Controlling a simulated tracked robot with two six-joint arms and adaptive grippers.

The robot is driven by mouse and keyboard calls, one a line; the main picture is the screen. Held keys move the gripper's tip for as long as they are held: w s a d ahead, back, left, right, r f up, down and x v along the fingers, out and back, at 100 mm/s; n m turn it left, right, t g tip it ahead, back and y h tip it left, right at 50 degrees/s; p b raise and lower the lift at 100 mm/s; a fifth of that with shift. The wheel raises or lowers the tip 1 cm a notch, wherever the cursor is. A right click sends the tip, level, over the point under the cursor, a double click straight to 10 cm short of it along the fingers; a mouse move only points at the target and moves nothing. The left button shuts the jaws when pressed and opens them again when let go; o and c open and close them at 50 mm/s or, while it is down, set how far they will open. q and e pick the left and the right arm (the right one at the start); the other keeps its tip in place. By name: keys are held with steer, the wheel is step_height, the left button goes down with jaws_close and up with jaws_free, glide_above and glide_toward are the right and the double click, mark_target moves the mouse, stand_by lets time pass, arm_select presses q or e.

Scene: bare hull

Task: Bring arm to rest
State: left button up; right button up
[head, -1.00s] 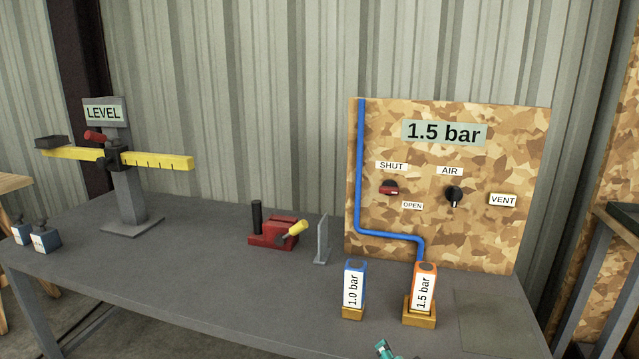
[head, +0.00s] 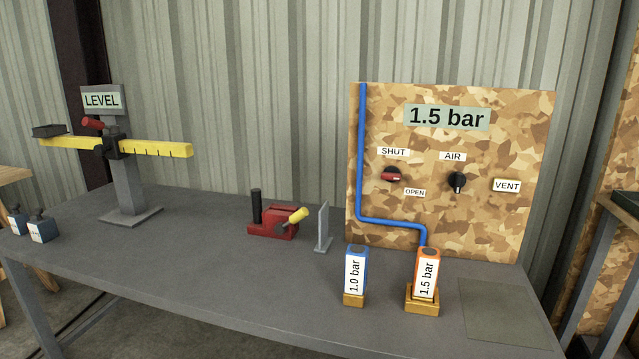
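Neither of my grippers shows in the head view. The yellow balance beam (head: 155,149) sits on a grey post (head: 126,185) under a LEVEL sign (head: 101,100) and tilts slightly down to the right. A dark tray (head: 62,131) is at the beam's left end. On the camouflage panel (head: 430,215) are a red knob (head: 391,175) by the SHUT label, a black knob (head: 457,182) under AIR, and a display (head: 447,117) reading 1.5 bar.
The grey table (head: 220,275) has clear room at its front middle. A blue 1.0 bar block (head: 355,271) and an orange 1.5 bar block (head: 426,274) stand at right. A red clamp-like device (head: 274,228) and an upright grey plate (head: 323,228) are mid-table. Small weights (head: 41,228) sit at left.

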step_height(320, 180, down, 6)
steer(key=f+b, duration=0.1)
steer(key=b, duration=0.4)
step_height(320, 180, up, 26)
steer(key=p, duration=2.5)
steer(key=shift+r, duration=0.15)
